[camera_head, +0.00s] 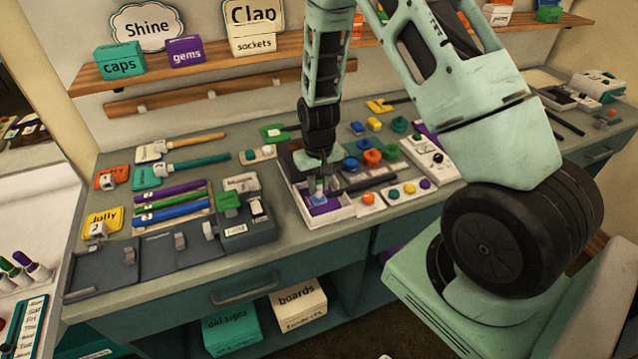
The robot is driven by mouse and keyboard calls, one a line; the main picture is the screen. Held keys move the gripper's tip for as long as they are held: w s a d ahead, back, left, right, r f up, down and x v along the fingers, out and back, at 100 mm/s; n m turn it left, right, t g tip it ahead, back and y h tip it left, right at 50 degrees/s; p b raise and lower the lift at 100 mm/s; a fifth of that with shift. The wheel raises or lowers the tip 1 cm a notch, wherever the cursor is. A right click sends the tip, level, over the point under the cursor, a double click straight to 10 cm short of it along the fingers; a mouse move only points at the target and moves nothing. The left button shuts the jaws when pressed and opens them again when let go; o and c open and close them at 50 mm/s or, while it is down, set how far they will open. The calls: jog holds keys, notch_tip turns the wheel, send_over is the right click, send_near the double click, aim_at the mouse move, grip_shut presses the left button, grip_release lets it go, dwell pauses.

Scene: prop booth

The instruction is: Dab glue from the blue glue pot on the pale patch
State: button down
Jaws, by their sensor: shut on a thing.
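My gripper (319,178) points down over a white open tray (338,213) on the workbench. It is shut on a small slim thing, too small and partly hidden to make out clearly. Below the jaws, a purple piece (326,208) lies in the tray, with a small pale bluish patch (319,199) at the jaws' lower end. I cannot tell whether the held thing touches it. A round blue pot (350,164), seemingly the glue pot, stands just right of the gripper, beside an orange pot (372,157) and a green pot (391,149).
A dark bar (370,183) lies close right of the gripper. White button boxes (368,200) stand right of the tray. A grey box (247,228) with a green block and a rack of coloured rods (172,207) stand left. A shelf (190,70) runs along the wall behind.

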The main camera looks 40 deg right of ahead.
jog(key=shift+r, duration=0.1)
jog(key=shift+r+p, duration=2.65)
jog(key=shift+r, duration=0.8)
